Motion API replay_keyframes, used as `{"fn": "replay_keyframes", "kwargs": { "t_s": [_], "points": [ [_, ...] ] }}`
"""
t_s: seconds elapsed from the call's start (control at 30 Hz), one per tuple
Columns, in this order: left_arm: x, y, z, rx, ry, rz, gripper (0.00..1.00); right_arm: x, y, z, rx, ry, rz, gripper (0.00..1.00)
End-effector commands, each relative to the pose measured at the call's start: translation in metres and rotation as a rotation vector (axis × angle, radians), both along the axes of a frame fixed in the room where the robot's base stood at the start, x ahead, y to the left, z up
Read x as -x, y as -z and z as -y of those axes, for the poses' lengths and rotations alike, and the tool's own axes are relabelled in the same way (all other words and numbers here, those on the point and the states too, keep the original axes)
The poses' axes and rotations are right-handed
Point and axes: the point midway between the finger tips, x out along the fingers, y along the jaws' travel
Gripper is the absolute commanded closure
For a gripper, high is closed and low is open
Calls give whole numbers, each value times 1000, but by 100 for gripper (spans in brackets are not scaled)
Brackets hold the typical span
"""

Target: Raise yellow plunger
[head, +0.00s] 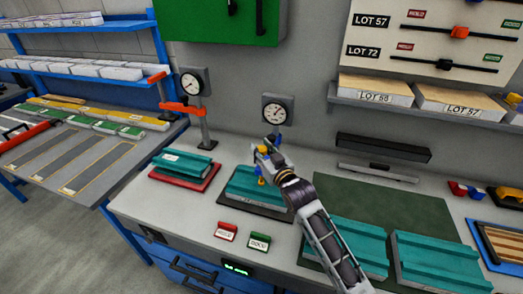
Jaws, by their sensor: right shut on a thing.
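A gauge stand with a round white dial (274,112) rises at the middle of the workbench. The yellow plunger (262,181) shows as a small yellow piece under the stand's blue part, just above a teal panel (243,184) on a dark base. My right gripper (264,152) is at the plunger's upper part, below the dial, and is shut on it. The gripper and its wrist hide much of the plunger and the stand. I cannot tell whether the plunger's lower end touches the panel. My left gripper is not in view.
A second dial gauge (195,82) with an orange-red arm stands left, near a teal panel on a red base (180,181). Red (226,231) and green (259,242) labels sit at the front. Larger teal panels (437,262) lie right. A green mat (380,205) is partly clear.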

Motion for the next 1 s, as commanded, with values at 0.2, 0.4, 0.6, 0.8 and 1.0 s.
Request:
{"fn": "replay_keyframes", "kwargs": {
  "t_s": [0.2,0.4,0.6,0.8,1.0],
  "points": [
    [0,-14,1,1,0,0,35,0,-17,0,-1,0,3,100],
    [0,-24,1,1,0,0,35,0,-30,0,-2,0,4,100],
    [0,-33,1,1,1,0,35,-1,-41,0,-2,0,4,100],
    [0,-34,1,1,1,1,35,-1,-44,0,-3,0,6,100],
    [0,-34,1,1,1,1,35,-1,-46,0,-5,1,11,100]
  ]
}}
